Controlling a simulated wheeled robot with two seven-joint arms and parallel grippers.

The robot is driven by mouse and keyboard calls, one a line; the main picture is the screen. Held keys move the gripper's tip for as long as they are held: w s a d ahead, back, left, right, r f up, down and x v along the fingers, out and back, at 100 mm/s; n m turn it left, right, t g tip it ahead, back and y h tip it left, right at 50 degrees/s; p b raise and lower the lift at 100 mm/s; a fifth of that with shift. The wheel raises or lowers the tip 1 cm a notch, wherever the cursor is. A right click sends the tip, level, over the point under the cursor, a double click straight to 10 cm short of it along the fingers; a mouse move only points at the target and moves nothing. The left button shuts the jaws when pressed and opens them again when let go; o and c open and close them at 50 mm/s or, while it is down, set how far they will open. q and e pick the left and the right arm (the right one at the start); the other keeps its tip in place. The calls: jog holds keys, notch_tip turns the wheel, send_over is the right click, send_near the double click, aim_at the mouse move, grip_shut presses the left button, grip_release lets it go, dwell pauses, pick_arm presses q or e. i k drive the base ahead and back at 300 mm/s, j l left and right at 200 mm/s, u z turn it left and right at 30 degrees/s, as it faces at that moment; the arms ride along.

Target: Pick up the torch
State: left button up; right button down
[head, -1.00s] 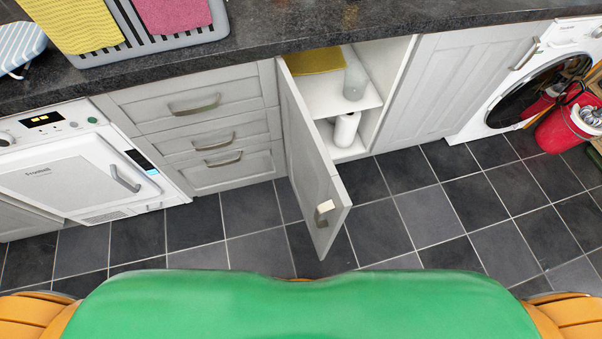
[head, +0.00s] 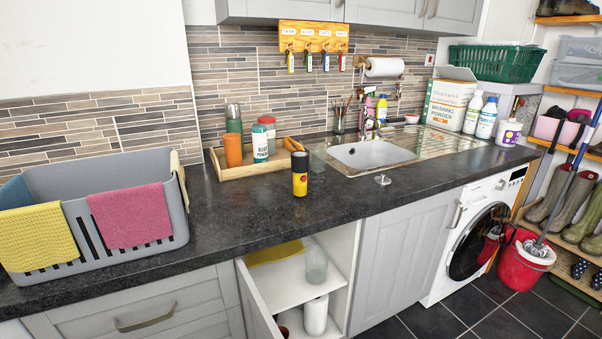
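A short upright cylinder with a black top and a yellow body with a red patch, which looks like the torch (head: 300,174), stands on the dark worktop (head: 345,222). It is in the head view, just right of the wooden tray and left of the sink. It stands clear on all sides, and nothing hides it. Neither of my grippers is in view.
A wooden tray (head: 240,172) with several containers is behind it. A grey basket (head: 150,212) with cloths stands left, the sink (head: 372,153) right. Below, a cupboard door (head: 256,305) stands open. The worktop front is mostly clear.

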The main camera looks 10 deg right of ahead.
aim_at(299, 186)
jog(key=i+l, duration=0.1)
jog(key=l, duration=0.3)
jog(key=i+l, duration=0.1)
jog(key=l, duration=0.35)
jog(key=i+l, duration=0.1)
jog(key=l, duration=0.3)
jog(key=i+l, duration=0.1)
jog(key=l, duration=0.35)
